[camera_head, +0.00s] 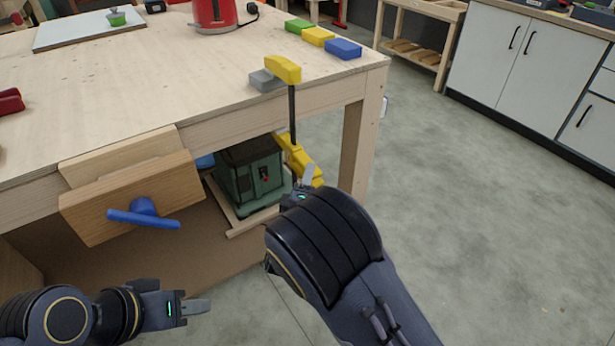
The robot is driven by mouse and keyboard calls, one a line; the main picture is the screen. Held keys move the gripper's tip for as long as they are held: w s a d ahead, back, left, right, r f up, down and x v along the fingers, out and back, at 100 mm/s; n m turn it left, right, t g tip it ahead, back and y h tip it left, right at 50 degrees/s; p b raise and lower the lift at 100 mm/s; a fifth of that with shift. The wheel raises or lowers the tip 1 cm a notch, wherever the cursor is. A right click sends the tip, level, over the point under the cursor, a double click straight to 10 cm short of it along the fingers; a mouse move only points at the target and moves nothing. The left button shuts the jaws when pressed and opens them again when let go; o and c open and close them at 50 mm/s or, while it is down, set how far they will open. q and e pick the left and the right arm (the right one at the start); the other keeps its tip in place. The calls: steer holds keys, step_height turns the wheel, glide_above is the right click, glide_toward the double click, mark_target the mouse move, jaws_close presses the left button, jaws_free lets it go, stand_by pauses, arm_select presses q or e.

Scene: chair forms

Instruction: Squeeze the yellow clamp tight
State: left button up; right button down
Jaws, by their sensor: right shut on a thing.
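The yellow clamp (283,69) stands upright at the front edge of the wooden workbench (200,80). Its upper jaw reaches over the tabletop beside a small grey block (266,81). Its dark bar runs down past the edge to a yellow lower part (299,157). My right gripper (308,175) is at this lower part, shut on it; my own wrist hides some of the contact. My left gripper (197,307) is low at the front left, away from the clamp and pointing right. Its finger gap cannot be made out.
A wooden vise (130,200) with a blue handle (145,215) juts from the bench front. A green machine (250,175) sits under the bench. Green, yellow and blue blocks (318,36) and a red kettle-like object (213,14) stand on top. Floor at right is clear.

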steer(key=c, duration=0.7)
jaws_free()
steer(key=shift+r, duration=0.2)
steer(key=shift+r+p, duration=0.45)
steer(key=shift+p, duration=0.1)
steer(key=shift+w, duration=0.1)
steer(key=shift+w+f, duration=0.15)
steer(key=shift+w, duration=0.6)
jaws_close()
